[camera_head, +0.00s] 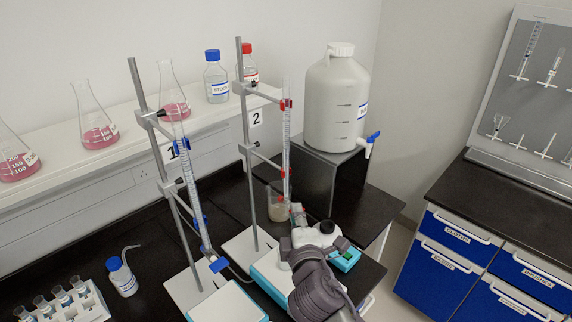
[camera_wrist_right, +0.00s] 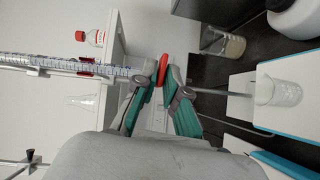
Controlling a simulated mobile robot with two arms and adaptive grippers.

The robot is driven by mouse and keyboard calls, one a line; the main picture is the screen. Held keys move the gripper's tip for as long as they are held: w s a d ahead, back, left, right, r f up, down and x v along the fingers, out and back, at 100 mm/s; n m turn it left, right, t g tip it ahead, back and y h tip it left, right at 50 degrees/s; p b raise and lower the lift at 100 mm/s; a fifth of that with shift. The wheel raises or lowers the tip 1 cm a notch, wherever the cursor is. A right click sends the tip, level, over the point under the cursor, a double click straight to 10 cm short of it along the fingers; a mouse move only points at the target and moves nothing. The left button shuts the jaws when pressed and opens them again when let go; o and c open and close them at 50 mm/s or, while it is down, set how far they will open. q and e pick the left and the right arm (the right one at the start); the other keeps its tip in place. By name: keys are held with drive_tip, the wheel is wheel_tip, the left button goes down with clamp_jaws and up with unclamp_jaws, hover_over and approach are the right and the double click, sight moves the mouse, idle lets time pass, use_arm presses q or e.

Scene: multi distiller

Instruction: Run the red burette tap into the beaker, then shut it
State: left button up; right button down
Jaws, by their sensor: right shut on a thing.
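The red burette (camera_head: 287,140) hangs upright in red clamps on the stand marked 2. Its red tap (camera_wrist_right: 164,68) shows between the teal fingertips of my right gripper (camera_wrist_right: 161,80), which is shut on it. In the head view my right gripper (camera_head: 298,214) is at the burette's lower end and covers most of the tap. A clear beaker (camera_wrist_right: 278,91) stands on a white surface beyond the fingers in the wrist view. My arm hides this beaker in the head view. Its fill is unclear. My left gripper is in neither view.
Another beaker (camera_head: 278,211) holds beige liquid behind the gripper. A blue-tapped burette (camera_head: 188,180) stands left on its own stand. A white carboy (camera_head: 335,105) sits on a black box at the back. Flasks and bottles line the shelf (camera_head: 130,143).

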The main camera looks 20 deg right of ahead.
drive_tip(key=shift+f+n+t+b, duration=0.3)
drive_tip(key=shift+n+b, duration=0.05)
drive_tip(key=shift+n, duration=0.15)
drive_tip(key=c, duration=1.3)
unclamp_jaws()
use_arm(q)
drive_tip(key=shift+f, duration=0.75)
use_arm(e)
drive_tip(key=shift+o, duration=0.7)
drive_tip(key=shift+w, duration=0.15)
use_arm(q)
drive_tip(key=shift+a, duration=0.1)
use_arm(e)
drive_tip(key=shift+r, duration=0.1)
